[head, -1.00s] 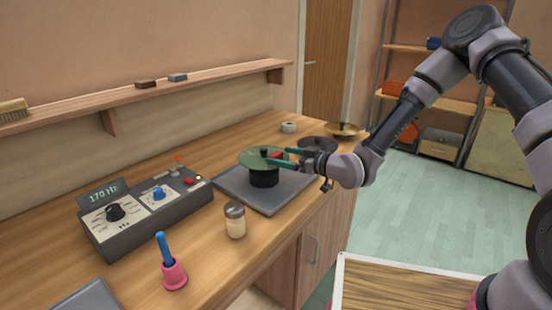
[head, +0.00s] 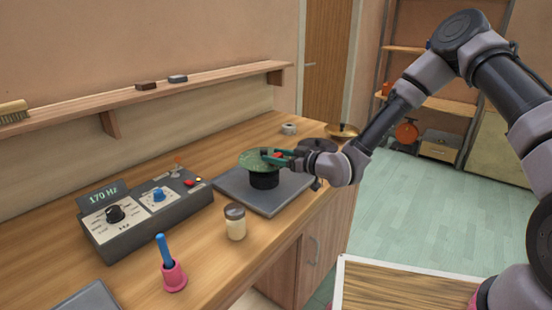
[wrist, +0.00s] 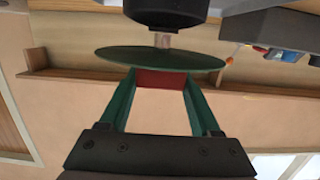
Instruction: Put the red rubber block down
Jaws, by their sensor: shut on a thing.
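The red rubber block (head: 279,155) is between the fingertips of my gripper (head: 277,158), at the rim of a round green plate (head: 254,163). In the wrist view the red block (wrist: 161,79) spans the gap between the two green fingers of my gripper (wrist: 160,82). The plate (wrist: 150,58) shows just beyond it. Whether block and plate touch, I cannot tell. The plate is on a black stand (head: 265,181) and its top looks speckled. Part of it is hidden behind my gripper.
The stand is on a dark grey mat (head: 231,184) on the wooden bench. A lidded jar (head: 235,222), a pink bell with blue handle (head: 174,273) and a control box reading 170 Hz (head: 147,217) are nearer. A tape roll (head: 289,128) and brass bowl (head: 342,131) are behind.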

